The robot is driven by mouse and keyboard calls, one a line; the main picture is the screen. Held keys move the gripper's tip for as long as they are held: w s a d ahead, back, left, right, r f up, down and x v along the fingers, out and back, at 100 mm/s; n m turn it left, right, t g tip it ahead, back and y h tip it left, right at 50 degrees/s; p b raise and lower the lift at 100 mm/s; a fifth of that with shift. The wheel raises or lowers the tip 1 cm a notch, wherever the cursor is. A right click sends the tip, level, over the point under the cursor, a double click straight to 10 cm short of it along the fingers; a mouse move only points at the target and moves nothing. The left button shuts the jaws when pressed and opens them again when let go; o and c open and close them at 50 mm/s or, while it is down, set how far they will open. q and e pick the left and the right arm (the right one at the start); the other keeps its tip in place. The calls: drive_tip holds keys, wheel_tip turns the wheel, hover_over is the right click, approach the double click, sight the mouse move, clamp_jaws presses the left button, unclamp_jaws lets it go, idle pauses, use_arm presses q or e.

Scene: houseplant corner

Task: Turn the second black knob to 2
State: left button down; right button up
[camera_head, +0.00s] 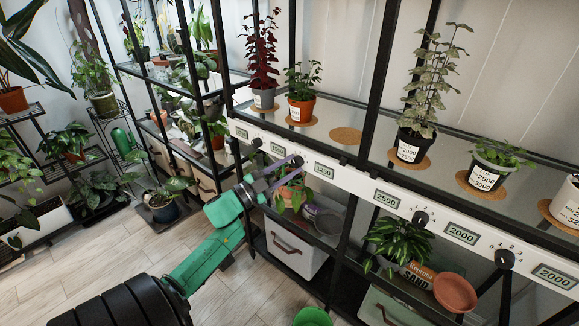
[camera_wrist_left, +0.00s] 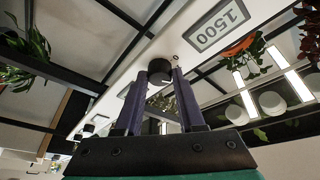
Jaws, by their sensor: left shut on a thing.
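A white panel strip (camera_head: 355,184) runs along the shelf front with black knobs and small number displays. My left gripper (camera_head: 287,165) reaches it from the lower left and is shut on the second black knob from the left (camera_head: 298,160). In the left wrist view the knob (camera_wrist_left: 159,71) sits between the two purple fingertips (camera_wrist_left: 160,80). A display reading 1500 (camera_wrist_left: 219,23) is beside it, upside down in that view. The knob's pointer and its scale marks are hidden or too small to read. The first knob (camera_head: 257,143) is to the left. My right gripper is not in view.
Two more knobs, the third (camera_head: 421,217) and fourth (camera_head: 504,257), are farther right. Potted plants stand on cork mats on the glass shelf above. Black posts (camera_head: 383,70) frame the shelf.

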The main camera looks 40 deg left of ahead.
use_arm(q)
drive_tip(key=m+g, duration=0.1)
drive_tip(key=m, duration=0.1)
drive_tip(key=m+g+p, duration=0.1)
drive_tip(key=m, duration=0.2)
drive_tip(key=shift+a+r+h+p, duration=0.1)
drive_tip(key=shift+h+p, duration=0.2)
drive_tip(key=shift+h, duration=0.1)
drive_tip(key=shift+m, duration=0.3)
drive_tip(key=c, duration=0.5)
unclamp_jaws()
drive_tip(key=v, duration=1.4)
drive_tip(key=shift+s+a, duration=0.1)
drive_tip(key=shift+s, duration=0.2)
